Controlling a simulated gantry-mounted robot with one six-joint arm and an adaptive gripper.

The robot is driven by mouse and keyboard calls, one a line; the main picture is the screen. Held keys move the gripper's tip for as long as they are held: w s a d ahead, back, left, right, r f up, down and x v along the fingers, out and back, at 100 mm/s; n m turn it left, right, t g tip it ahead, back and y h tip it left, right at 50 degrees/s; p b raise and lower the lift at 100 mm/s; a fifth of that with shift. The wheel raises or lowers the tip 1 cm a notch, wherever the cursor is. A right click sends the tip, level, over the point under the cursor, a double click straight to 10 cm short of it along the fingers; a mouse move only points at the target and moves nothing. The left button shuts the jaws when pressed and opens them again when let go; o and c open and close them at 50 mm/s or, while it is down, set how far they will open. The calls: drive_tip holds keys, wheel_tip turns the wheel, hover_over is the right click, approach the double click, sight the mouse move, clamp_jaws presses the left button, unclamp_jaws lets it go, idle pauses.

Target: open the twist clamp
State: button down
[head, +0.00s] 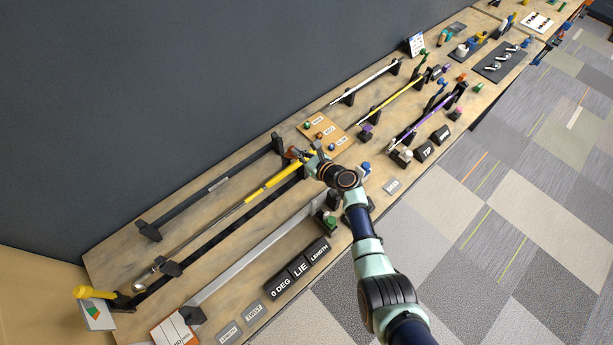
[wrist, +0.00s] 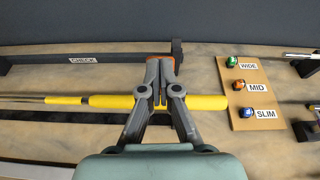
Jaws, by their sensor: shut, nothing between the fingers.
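An orange-brown piece (head: 292,153), which appears to be the twist clamp's handle, sits at the upper end of the yellow-gripped club. In the wrist view the orange piece (wrist: 178,63) is mostly hidden behind my fingertips. My gripper (head: 306,155) is shut and empty; its tips (wrist: 160,72) are over or against that piece, and I cannot tell if they touch. The club's yellow grip (head: 268,182) runs behind my fingers; it also shows in the wrist view (wrist: 207,102). The clamp's body and whether it is open cannot be seen.
A dark bar marked CHECK (wrist: 82,60) lies parallel behind the club. A board (wrist: 262,75) with WIDE, MID and SLIM buttons is to the right. Labelled blocks (head: 300,267) and a grey rail (head: 240,266) stand nearer the bench's front edge. More clubs lie farther along.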

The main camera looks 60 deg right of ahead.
drive_tip(key=shift+w+d+r, duration=0.2)
drive_tip(key=shift+w+r, duration=0.2)
drive_tip(key=shift+w, duration=0.25)
drive_tip(key=shift+w+d+r, duration=0.2)
drive_tip(key=shift+w+r, duration=0.15)
drive_tip(key=shift+w, duration=0.25)
drive_tip(key=shift+w+d+r+b, duration=0.2)
drive_tip(key=shift+w+b, duration=0.05)
drive_tip(key=shift+w, duration=0.25)
drive_tip(key=shift+w+d+r+b, duration=0.15)
drive_tip(key=shift+w+d+b, duration=0.05)
drive_tip(key=shift+w, duration=0.3)
drive_tip(key=shift+w+d+r+b, duration=0.2)
drive_tip(key=shift+w+b, duration=0.05)
drive_tip(key=shift+w, duration=0.25)
